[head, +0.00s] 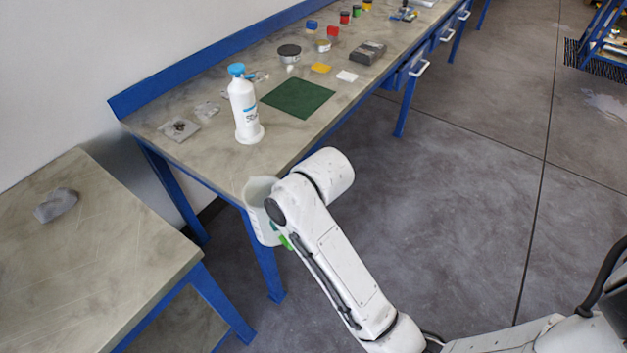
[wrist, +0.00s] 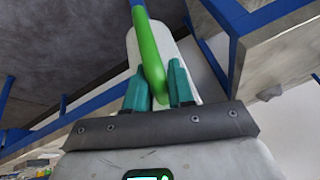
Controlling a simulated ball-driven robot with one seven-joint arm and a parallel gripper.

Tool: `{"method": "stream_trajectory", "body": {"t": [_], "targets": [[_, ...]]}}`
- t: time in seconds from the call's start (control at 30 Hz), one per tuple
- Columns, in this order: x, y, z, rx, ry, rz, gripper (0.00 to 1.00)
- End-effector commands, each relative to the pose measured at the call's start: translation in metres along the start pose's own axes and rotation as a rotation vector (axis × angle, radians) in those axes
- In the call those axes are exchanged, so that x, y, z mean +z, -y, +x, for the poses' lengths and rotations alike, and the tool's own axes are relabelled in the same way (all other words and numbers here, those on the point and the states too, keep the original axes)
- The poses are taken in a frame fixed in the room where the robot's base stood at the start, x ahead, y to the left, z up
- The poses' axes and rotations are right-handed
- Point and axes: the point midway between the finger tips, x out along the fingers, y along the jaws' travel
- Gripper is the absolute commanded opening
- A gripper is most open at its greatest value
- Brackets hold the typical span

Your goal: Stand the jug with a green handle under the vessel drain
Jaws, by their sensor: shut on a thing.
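The jug (head: 260,190), whitish and open-topped, hangs in the air beside the front edge of the workbench, partly behind my arm. Its green handle (head: 286,242) shows beside my arm in the head view. In the wrist view the handle (wrist: 146,40) runs between the teal fingers of my gripper (wrist: 157,78), which is shut on it. The pale jug body (wrist: 170,48) is just beyond the handle. Most of my gripper is hidden by my arm in the head view. I see no vessel or drain in either view.
The long workbench (head: 205,155) carries a white bottle with a blue cap (head: 243,105), a green mat (head: 297,98), a grey box (head: 368,53) and several small items. A lower table (head: 95,255) with a grey lump (head: 56,205) stands at left.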

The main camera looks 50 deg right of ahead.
Motion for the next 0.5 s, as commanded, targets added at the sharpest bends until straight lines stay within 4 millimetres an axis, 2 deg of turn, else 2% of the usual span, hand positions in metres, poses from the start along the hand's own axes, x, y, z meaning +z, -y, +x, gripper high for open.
{"method": "stream_trajectory", "body": {"t": [0.1, 0.3, 0.5], "targets": [[0.014, 0.025, 0.022, -0.043, 0.03, -0.095, 0.0], [0.035, 0.058, 0.051, -0.106, 0.068, -0.212, 0.0], [0.041, 0.069, 0.061, -0.125, 0.075, -0.251, 0.0]]}}
